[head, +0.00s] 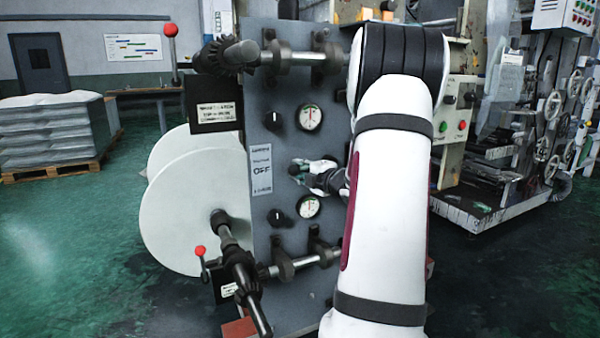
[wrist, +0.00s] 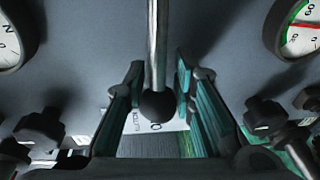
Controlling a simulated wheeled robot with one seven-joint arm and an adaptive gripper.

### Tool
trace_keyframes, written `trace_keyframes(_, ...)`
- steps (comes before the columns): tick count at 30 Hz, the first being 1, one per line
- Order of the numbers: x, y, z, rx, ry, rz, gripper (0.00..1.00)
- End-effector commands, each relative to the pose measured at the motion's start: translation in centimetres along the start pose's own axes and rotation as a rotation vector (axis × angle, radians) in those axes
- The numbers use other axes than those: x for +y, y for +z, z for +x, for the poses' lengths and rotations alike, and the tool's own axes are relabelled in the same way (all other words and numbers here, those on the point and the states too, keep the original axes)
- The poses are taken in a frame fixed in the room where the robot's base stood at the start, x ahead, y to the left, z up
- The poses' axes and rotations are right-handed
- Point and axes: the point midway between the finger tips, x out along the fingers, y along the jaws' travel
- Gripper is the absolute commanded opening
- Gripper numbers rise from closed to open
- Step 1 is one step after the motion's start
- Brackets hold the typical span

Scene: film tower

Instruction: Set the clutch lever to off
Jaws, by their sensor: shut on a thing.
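A lever with a thin metal rod and a dark ball end (wrist: 160,104) stands between the fingers of my gripper (wrist: 159,72) in the wrist view. The fingers flank the rod closely and are shut on it. In the head view my gripper (head: 297,170) is at the grey panel (head: 280,235), between two gauges. The lever itself is hard to make out there. A pale label (head: 261,170) with "OFF" in large letters is on the panel just left of the gripper. In the wrist view a white label (wrist: 180,125) shows partly behind the ball.
Round gauges (head: 310,117) (head: 308,207) and dark knobs (head: 272,120) (head: 277,218) sit close around my gripper. Shafts project from the panel above and below. Two red-ball levers (head: 170,30) (head: 200,250) and a white roll (head: 185,200) are at left. Open green floor lies farther left.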

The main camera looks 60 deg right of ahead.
Motion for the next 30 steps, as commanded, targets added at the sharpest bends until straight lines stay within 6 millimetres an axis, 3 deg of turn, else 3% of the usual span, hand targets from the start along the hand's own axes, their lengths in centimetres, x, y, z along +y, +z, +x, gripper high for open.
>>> trace_keyframes(7, 0.0, -0.3, 0.1, 0.007, 0.001, 0.0, 0.0)
trace_keyframes(8, 0.1, -0.3, 0.1, 0.007, 0.001, 0.0, 0.26)
trace_keyframes(11, 0.0, -0.3, 0.1, 0.006, 0.001, 0.0, 0.49)
trace_keyframes(23, 0.0, -0.1, -0.4, 0.002, 0.0, 0.0, 0.5)
trace_keyframes(30, 0.1, 0.0, -4.2, 0.0, 0.0, -0.002, 0.5)
